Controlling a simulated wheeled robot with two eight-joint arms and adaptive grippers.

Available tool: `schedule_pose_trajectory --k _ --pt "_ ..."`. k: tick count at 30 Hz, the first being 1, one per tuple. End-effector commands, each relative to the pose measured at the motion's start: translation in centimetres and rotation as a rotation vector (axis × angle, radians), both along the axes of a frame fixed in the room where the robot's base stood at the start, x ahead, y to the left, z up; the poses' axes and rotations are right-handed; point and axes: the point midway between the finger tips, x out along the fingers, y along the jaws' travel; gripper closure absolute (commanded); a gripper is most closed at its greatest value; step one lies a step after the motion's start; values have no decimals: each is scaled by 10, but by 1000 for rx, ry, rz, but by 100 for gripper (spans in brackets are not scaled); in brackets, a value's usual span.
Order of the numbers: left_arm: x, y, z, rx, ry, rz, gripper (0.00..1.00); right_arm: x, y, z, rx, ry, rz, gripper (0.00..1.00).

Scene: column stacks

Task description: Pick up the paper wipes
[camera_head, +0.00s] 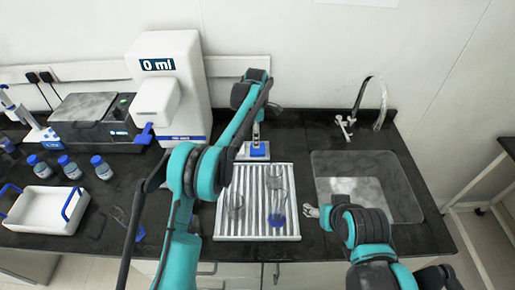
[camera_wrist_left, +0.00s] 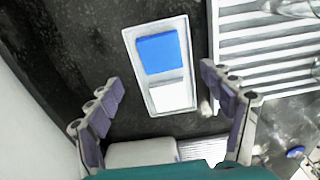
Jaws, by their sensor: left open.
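The paper wipes look like a small blue and white pack (camera_head: 258,151) behind the ribbed drying rack on the dark counter. In the left wrist view the blue and white pack (camera_wrist_left: 162,54) lies in a shallow white tray (camera_wrist_left: 132,62). My left gripper (camera_head: 257,134) is above the pack, pointing down. In the left wrist view its two fingers (camera_wrist_left: 160,78) are spread wide with nothing between them, and the pack shows beyond and between them. My right gripper (camera_head: 311,211) is low by the sink's left edge, small and partly hidden by its arm.
The ribbed rack (camera_head: 228,225) holds clear glassware (camera_head: 277,185). A sink (camera_head: 325,172) with a tap (camera_head: 380,105) is to the right. A white dispenser (camera_head: 190,75) stands close to the left of my left arm. Bottles (camera_head: 70,168) and a white tray with blue handles (camera_head: 35,212) are at left.

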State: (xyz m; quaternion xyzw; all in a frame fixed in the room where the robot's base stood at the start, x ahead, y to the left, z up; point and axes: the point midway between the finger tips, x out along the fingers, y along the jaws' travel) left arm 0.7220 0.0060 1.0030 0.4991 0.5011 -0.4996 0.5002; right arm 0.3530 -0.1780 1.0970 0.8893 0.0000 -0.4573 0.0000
Motion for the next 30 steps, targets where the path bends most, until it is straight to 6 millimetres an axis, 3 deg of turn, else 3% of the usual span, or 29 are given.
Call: schedule_pose_trajectory --k 15,22,27,30 --pt "-2 -5 -64 0 -1 -2 19 0 0 -21 0 0 0 32" --pt "-2 -5 -65 0 -1 -3 19 0 0 -20 0 0 0 32" --pt "-2 -5 -65 0 -1 -3 55 0 0 -20 0 0 0 32" --pt "-2 -5 -65 0 -2 -3 55 0 0 -20 0 0 0 32"
